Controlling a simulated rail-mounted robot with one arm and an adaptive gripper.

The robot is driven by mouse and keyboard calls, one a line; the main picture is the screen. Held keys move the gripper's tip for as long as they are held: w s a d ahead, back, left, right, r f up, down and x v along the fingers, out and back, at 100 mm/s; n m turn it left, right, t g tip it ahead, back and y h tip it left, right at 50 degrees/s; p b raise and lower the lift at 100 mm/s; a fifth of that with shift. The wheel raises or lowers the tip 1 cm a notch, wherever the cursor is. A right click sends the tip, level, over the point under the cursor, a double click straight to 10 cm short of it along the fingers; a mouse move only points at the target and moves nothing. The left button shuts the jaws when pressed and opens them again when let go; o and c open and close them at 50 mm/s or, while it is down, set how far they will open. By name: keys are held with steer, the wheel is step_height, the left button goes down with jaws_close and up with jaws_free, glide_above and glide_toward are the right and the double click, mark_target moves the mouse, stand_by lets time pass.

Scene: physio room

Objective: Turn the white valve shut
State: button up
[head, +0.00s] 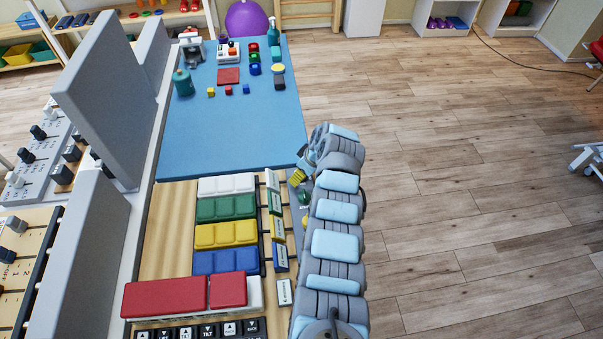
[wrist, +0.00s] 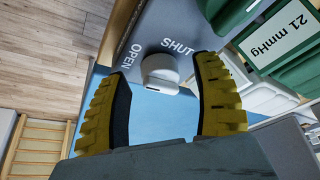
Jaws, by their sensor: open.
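The white valve (wrist: 161,71) is a round knob with a short protruding tab, on a grey panel (wrist: 190,22). The words OPEN and SHUT are printed beside it. OPEN is on its left and SHUT is above it, to the right. A small dark mark shows on the tab's lower edge. My gripper (wrist: 163,72) is open in the wrist view, with one yellow-padded finger on each side of the knob. I see no clear contact. In the head view only a bit of my gripper (head: 297,177) shows beside my arm, and the valve is not visible.
A green housing with a "21 mmHg" label (wrist: 288,32) stands right of the valve. In the head view, coloured pads, including a yellow one (head: 226,233) and a red one (head: 170,297), lie left of my arm. A blue mat (head: 240,130) holds small items. Floor is open on the right.

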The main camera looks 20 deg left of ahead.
steer(key=shift+a+f, duration=0.1)
steer(key=shift+f, duration=0.15)
jaws_close()
